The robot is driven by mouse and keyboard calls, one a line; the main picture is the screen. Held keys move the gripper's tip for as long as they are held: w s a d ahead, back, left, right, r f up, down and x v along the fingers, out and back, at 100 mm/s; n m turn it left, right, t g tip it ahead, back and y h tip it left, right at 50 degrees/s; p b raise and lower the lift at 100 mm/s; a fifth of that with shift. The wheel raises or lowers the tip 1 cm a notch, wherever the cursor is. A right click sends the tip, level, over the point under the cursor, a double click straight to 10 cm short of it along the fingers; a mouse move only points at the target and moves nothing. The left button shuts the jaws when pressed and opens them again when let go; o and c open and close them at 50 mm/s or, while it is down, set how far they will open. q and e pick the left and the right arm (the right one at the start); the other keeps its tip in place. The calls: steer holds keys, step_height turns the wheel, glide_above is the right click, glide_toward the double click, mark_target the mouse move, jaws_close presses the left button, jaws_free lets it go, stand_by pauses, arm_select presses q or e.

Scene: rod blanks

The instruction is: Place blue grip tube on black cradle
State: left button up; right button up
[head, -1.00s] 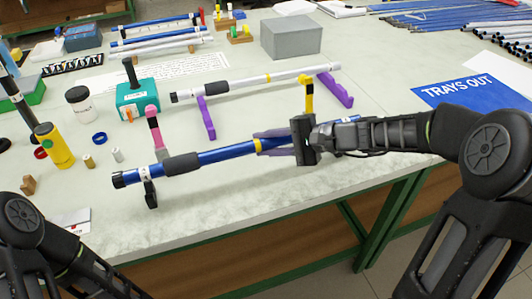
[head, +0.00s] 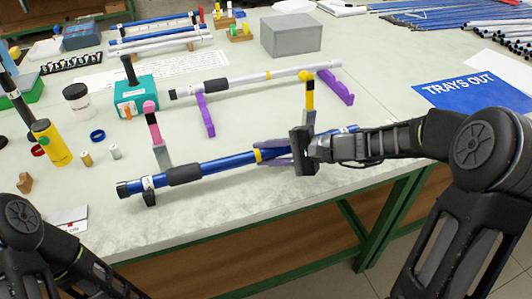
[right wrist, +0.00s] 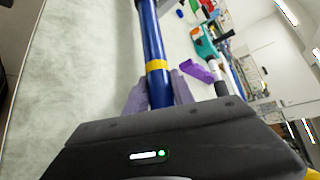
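The blue grip tube (head: 220,162) has a dark grip sleeve and a yellow band. It lies slantwise near the table's front edge, its left end lower in the head view. My right gripper (head: 272,153) is shut around it near the yellow band. The right wrist view shows the tube (right wrist: 152,40) between the two fingers (right wrist: 158,92). The black cradle (head: 149,198) shows as a small dark support under the tube's left end. The tube looks on or just above it; contact is unclear. The cradle's other support is not visible. My left gripper is out of view.
A white tube (head: 255,77) rests on a purple cradle (head: 208,118) behind. Pink-topped (head: 151,118) and yellow-topped (head: 310,95) posts stand close behind the blue tube. A yellow bottle (head: 52,143) and small parts stand left.

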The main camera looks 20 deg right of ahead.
steer(key=o, duration=0.4)
steer(key=shift+r, duration=0.1)
steer(key=shift+r+p, duration=0.5)
steer(key=shift+p, duration=0.2)
steer(key=v, duration=1.2)
